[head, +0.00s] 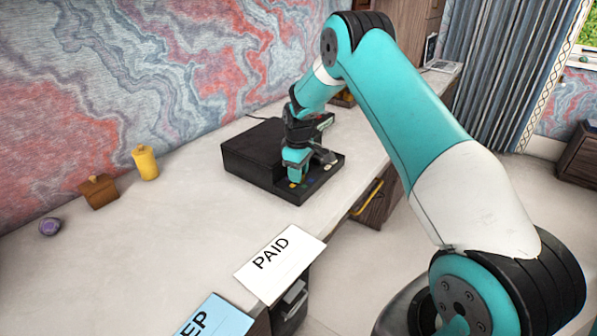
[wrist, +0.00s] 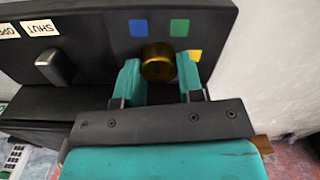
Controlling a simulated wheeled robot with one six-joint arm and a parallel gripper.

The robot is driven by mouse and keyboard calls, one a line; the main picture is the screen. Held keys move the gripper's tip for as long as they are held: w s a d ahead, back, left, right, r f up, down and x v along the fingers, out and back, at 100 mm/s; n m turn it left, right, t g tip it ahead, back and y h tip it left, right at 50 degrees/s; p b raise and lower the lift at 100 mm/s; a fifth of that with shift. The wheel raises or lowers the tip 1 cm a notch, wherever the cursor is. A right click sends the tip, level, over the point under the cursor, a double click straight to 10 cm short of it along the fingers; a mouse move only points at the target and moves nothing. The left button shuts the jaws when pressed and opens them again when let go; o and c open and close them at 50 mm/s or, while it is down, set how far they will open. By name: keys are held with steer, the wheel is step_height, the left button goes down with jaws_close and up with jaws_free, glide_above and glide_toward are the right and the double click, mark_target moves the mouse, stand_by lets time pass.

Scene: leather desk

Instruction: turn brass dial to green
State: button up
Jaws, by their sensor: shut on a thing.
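The brass dial (wrist: 158,60) is a round knob on the black panel (wrist: 95,40) in the wrist view. A blue square (wrist: 138,27) and a green square (wrist: 179,27) lie beyond it, green to the right. A yellow square (wrist: 195,55) shows partly behind the right finger. My gripper (wrist: 159,72) is shut on the dial, one teal finger on each side. I cannot tell which mark the dial points to. In the head view my gripper (head: 296,172) reaches down onto the black box's front panel and hides the dial.
A grey lever (wrist: 55,67) stands left of the dial beside a SHUT label (wrist: 39,28). On the desk (head: 190,215) are a PAID card (head: 278,262), a blue card (head: 215,318), a yellow canister (head: 146,162), a wooden box (head: 99,191) and a purple object (head: 50,226).

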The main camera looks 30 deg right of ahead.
steer(key=m, duration=0.5)
steer(key=shift+w+d+m, duration=0.1)
steer(key=shift+m, duration=0.3)
steer(key=m, duration=0.4)
steer(key=shift+d+r+m, duration=0.1)
steer(key=shift+m, duration=0.3)
steer(key=o, duration=0.9)
step_height(320, 180, up, 17)
steer(key=shift+r+b, duration=0.15)
steer(key=shift+b, duration=0.25)
